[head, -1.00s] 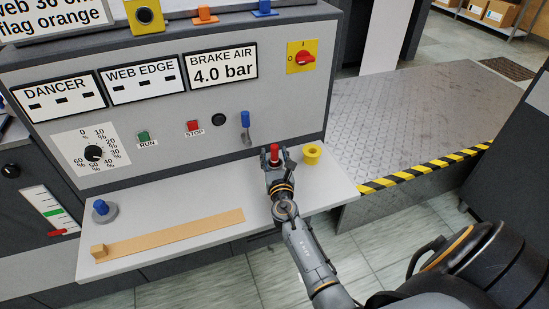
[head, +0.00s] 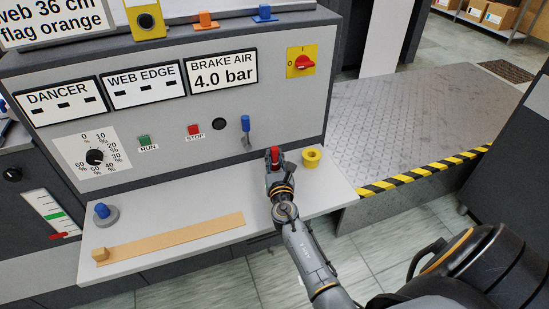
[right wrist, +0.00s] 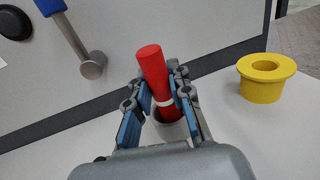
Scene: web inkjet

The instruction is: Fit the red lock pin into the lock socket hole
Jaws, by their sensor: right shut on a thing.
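The red lock pin (head: 275,154) stands near the shelf's back edge, below the grey panel. A yellow collar with a round hole (head: 312,157), apparently the lock socket, stands on the shelf just right of the gripper. My left gripper is out of view.
A blue-tipped lever (head: 246,126) sticks out of the panel just left above my gripper. A wooden strip (head: 175,236) and a blue knob on a grey disc (head: 103,212) are on the shelf's left part. The shelf between the pin and the yellow collar is clear.

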